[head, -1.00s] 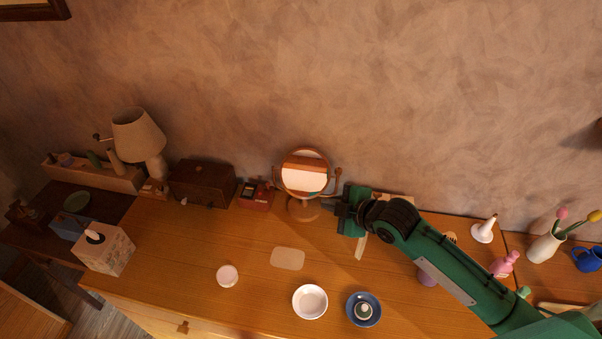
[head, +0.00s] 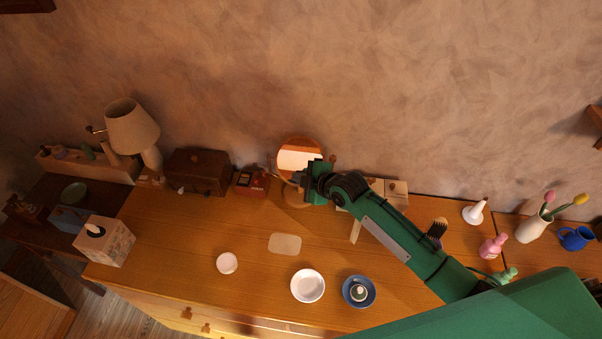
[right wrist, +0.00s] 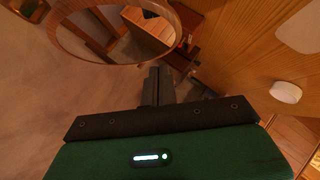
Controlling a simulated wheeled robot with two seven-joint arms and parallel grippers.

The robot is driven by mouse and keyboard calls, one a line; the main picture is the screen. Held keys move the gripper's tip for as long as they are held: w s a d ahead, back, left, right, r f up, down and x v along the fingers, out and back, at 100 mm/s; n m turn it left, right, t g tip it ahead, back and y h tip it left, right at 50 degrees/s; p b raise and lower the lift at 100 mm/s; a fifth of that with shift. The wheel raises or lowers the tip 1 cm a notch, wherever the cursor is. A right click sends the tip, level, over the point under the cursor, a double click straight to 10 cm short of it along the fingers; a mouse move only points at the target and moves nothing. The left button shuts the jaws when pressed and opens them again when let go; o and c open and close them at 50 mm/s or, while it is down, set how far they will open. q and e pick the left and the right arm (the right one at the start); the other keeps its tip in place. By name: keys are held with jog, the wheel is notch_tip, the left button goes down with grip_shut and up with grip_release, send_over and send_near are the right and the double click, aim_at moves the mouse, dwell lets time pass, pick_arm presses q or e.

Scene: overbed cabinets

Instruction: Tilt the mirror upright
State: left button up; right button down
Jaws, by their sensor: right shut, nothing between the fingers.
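The round mirror (head: 299,157) in a wooden frame stands on the dresser against the wall, with its base partly hidden behind my right gripper. Its glass reflects the wooden top, and its exact tilt is hard to tell. In the right wrist view the mirror's rim and glass (right wrist: 118,28) fill the upper left, just beyond the fingers. My right gripper (head: 296,178) is shut and empty, at the lower front of the mirror; its fingers (right wrist: 158,72) point toward the frame's lower edge. I cannot tell whether they touch. My left gripper is not in view.
A red box (head: 251,183) and a brown chest (head: 198,171) stand left of the mirror. A lamp (head: 133,128) is farther left. A white bowl (head: 308,286), blue dish (head: 359,291) and white disc (head: 227,263) lie in front. The middle of the wooden top is mostly clear.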

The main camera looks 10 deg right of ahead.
aim_at(300, 161)
jog(key=shift+w+d+f, duration=0.3)
jog(key=shift+w+f, duration=0.3)
jog(key=shift+w, duration=0.05)
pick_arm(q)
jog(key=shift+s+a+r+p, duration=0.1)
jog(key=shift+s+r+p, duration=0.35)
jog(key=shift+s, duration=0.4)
pick_arm(e)
jog(key=shift+w+d+f, duration=0.15)
jog(key=shift+w+f, duration=0.15)
jog(key=shift+f, duration=0.15)
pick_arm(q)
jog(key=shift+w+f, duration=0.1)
